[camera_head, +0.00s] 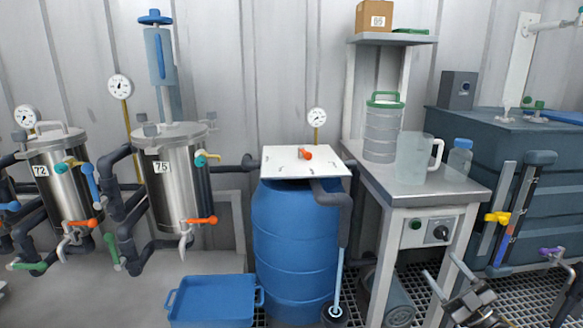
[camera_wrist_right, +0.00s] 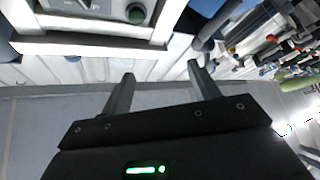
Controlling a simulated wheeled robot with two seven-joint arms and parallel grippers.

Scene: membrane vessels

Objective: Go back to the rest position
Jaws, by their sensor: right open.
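My right gripper (camera_head: 440,265) is at the lower right of the head view, in front of the white bench's right leg. Its two fingers point up and to the left and stand apart. In the right wrist view the same gripper (camera_wrist_right: 161,70) is open, with nothing between its fingers. My left gripper is not in view in either picture.
A blue barrel (camera_head: 296,240), a blue tray (camera_head: 214,300) and steel vessels 72 (camera_head: 66,190) and 75 (camera_head: 175,190) stand left. A dark tank (camera_head: 540,180) stands right.

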